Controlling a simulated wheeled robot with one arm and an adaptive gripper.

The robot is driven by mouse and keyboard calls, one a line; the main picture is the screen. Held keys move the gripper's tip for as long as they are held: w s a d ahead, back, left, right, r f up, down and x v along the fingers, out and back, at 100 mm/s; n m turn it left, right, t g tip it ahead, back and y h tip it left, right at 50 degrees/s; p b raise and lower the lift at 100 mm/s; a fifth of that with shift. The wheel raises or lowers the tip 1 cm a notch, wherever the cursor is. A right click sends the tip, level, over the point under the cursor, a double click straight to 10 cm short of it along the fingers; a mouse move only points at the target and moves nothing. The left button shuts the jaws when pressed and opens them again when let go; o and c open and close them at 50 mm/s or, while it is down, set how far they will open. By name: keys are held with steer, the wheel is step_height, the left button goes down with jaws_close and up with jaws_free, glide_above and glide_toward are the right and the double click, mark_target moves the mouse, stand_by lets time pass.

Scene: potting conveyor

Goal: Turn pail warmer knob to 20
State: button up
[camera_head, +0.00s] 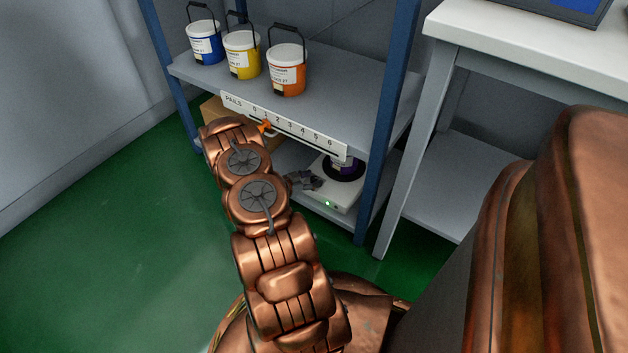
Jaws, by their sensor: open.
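A white pail warmer (322,200) with a small green light on its front sits on the lower shelf of the blue rack. A dark round plate and part of a purple pail (347,166) show on top of it, partly hidden by the shelf above. I cannot make out the knob or its setting; it is too small or hidden. My gripper (306,180), dark grey, is open at the left side of the warmer, close to it. I cannot tell whether it touches the warmer.
Blue, yellow (242,56) and orange pails stand on the upper shelf (345,93). Its front edge carries a numbered "PAILS" strip (290,131) with an orange pointer, above my gripper. A blue post (388,130) and a white table (520,60) stand right. Green floor lies open at left.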

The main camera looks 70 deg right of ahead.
steer(key=shift+x, duration=0.8)
steer(key=shift+c, duration=0.2)
jaws_close()
